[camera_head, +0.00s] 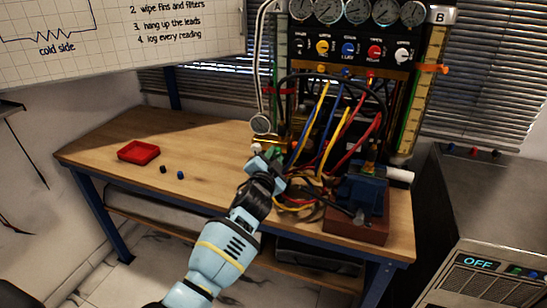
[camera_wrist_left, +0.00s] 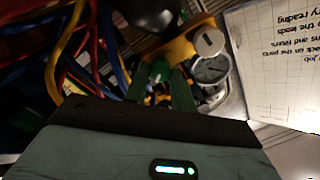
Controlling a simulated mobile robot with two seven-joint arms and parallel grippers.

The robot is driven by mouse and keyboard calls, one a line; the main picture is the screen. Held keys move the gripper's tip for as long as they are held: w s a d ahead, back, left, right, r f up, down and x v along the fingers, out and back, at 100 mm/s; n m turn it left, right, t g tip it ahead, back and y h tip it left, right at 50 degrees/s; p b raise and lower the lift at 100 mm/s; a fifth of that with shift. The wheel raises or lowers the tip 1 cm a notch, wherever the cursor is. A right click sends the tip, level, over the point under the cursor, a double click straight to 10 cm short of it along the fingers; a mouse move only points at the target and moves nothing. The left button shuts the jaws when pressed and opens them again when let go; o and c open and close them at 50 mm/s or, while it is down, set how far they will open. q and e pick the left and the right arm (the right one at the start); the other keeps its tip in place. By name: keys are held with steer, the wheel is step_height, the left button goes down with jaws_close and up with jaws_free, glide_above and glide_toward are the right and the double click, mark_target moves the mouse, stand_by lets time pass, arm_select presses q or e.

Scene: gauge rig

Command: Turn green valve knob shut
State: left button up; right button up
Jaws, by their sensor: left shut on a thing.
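The green valve knob (camera_wrist_left: 158,71) sits between the two fingers of my left gripper (camera_wrist_left: 161,88) in the left wrist view. In the head view, a small patch of the green knob (camera_head: 275,151) shows just beyond my left gripper (camera_head: 268,160), low on the gauge rig. The left gripper is shut on the knob. The gripper hides much of the knob, and I cannot tell how far it is turned. My right gripper is in neither view.
Yellow, red and blue leads (camera_head: 325,125) hang close to the right of the gripper. A blue vise (camera_head: 362,195) stands at the bench's right. A red tray (camera_head: 138,152) and two small dark pieces lie left. Much of the wooden bench (camera_head: 210,135) is clear.

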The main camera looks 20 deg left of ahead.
arm_select(q)
steer(key=m, duration=0.3)
steer(key=shift+m, duration=0.3)
steer(key=shift+m+p, duration=0.4)
steer(key=shift+m, duration=1.2)
steer(key=o, duration=1)
